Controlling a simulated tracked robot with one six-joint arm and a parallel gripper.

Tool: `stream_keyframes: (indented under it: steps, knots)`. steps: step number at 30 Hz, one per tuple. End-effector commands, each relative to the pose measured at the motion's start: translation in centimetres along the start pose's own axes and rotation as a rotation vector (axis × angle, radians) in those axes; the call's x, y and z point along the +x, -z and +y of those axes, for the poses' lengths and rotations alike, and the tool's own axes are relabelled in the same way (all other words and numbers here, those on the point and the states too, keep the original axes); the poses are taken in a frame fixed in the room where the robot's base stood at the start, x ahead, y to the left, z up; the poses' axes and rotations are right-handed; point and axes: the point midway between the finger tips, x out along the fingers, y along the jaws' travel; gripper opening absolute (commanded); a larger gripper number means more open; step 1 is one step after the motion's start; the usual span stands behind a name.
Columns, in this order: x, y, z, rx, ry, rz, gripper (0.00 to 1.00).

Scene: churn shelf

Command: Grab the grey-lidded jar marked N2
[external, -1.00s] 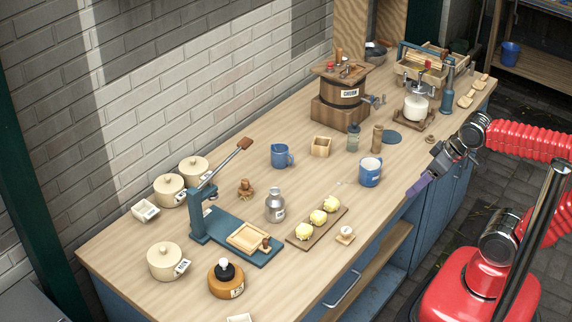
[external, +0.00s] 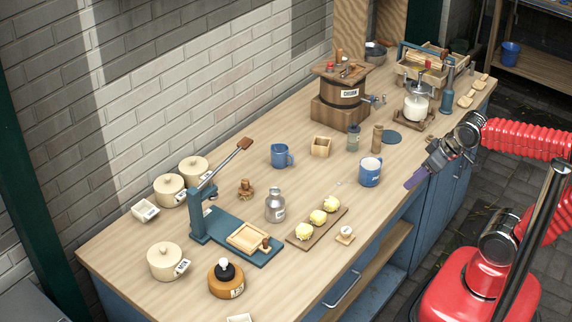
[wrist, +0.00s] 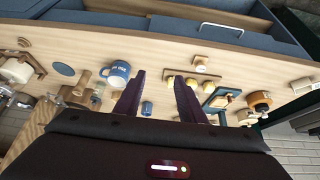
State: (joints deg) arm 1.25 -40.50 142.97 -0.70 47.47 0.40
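A glass jar with a grey lid (external: 353,137) stands mid-table in the external view, left of a wooden cylinder. It shows small in the wrist view (wrist: 99,88), left of my fingers. I see no readable N2 on it. A grey metal can-shaped jar (external: 275,206) with a grey top and a small white label stands nearer the front, between the blue press and the butter board; its label is too small to read. My gripper (external: 415,180) hangs over the table's right edge, apart from both. In the wrist view its two dark purple fingers (wrist: 154,72) are spread and empty.
A blue-and-white mug (external: 370,173) is the nearest thing to my gripper. Another blue mug (external: 281,156), a wooden box (external: 321,147) and a butter board (external: 306,238) stand around. The wooden churn (external: 340,98) is behind the glass jar. Bare tabletop lies between them.

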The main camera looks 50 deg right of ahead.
Motion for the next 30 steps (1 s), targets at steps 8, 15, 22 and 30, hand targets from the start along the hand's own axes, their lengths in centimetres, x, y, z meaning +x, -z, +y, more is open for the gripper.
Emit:
stream_keyframes:
  steps: [8, 15, 22, 30]
  knots:
    - [4.5, 5.2, 3.7, 0.057, -0.072, 0.108, 0.36]
    - [8.4, 9.1, 7.4, 0.093, -0.125, 0.216, 0.36]
    - [11.9, 12.1, 11.1, 0.121, -0.164, 0.319, 0.36]
    - [15.9, 14.2, 15.4, 0.146, -0.193, 0.437, 0.36]
